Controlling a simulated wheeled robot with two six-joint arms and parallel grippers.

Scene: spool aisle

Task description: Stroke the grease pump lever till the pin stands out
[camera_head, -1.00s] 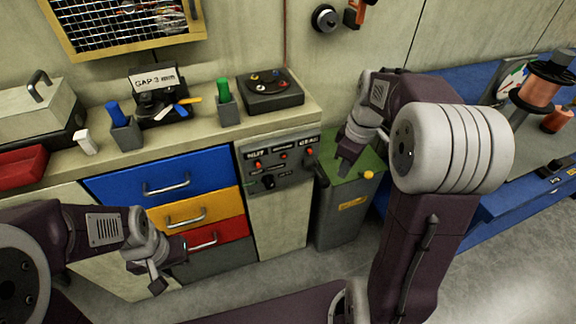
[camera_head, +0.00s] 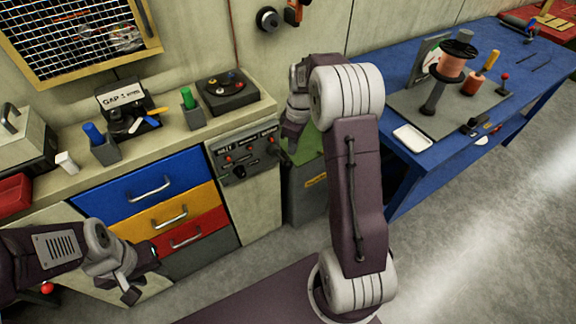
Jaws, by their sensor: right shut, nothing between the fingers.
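A grey box with a green top (camera_head: 308,182) and a yellow label stands on the floor at the right end of the drawer bench; it looks like the grease pump. A dark handle (camera_head: 280,156), perhaps its lever, shows at its left upper edge. My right gripper (camera_head: 291,142) points down over the back left of the green top, shut and empty. I cannot tell whether it touches the handle. My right arm hides part of the box, and I cannot make out a pin. My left gripper (camera_head: 143,280) is open and empty in front of the drawers.
The control panel (camera_head: 243,155) with red knobs is just left of the box. A blue table (camera_head: 425,150) with a spool (camera_head: 456,62) and a white tray (camera_head: 412,138) stands to the right. The bench top (camera_head: 150,147) holds several tools. The floor at right is clear.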

